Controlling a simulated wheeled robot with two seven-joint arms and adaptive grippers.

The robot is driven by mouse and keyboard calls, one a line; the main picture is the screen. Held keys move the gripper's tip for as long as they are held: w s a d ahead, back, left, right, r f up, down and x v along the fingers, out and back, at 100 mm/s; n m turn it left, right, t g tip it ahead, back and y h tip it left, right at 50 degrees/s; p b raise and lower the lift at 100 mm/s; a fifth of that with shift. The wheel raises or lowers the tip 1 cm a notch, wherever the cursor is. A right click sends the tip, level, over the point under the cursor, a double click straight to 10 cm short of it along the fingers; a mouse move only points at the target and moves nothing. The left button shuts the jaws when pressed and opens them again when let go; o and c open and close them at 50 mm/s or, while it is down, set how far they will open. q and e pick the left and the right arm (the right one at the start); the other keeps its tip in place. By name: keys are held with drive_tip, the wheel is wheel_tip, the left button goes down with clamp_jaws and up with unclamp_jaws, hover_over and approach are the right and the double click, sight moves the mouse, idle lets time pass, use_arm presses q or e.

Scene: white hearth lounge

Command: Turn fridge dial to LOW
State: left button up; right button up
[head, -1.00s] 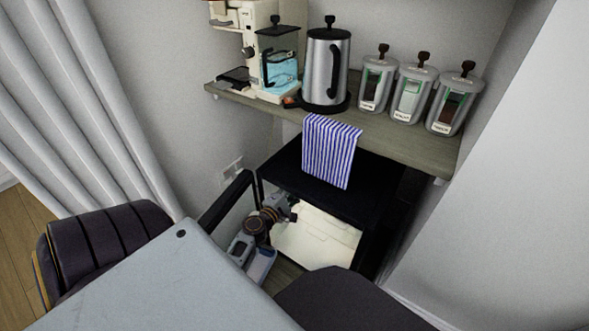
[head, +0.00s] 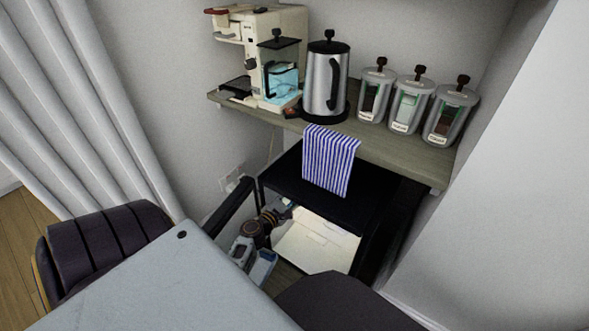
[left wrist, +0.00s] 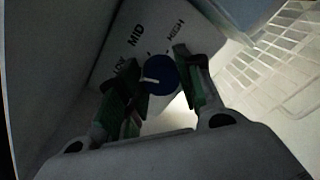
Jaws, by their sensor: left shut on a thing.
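The round blue dial (left wrist: 167,72) sits on a pale panel (left wrist: 105,42) in the left wrist view. The panel carries LOW, MID and HIGH in an arc. The dial's white mark points left, towards the LOW side; the LOW lettering is partly covered by a finger. My left gripper (left wrist: 157,78) is shut on the dial, one finger on each side. In the head view my left arm (head: 262,226) reaches into the open black fridge (head: 365,208), and the dial is hidden there. My right gripper is out of view.
The fridge door (head: 228,203) stands open at left. A shelf (head: 400,150) above holds a coffee machine (head: 245,35), kettle (head: 325,85) and canisters (head: 450,115). A white wire rack (left wrist: 270,60) is beside the dial panel.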

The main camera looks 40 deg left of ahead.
use_arm(q)
drive_tip(key=o, duration=1)
drive_tip(key=shift+m, duration=0.3)
drive_tip(key=shift+d+f+m+y+b, duration=0.15)
drive_tip(key=shift+m+y+b, duration=0.25)
drive_tip(key=shift+m+b, duration=2)
drive_tip(key=shift+f+m+y+b, duration=0.1)
drive_tip(key=shift+m+y+b, duration=0.55)
drive_tip(key=shift+m, duration=3.15)
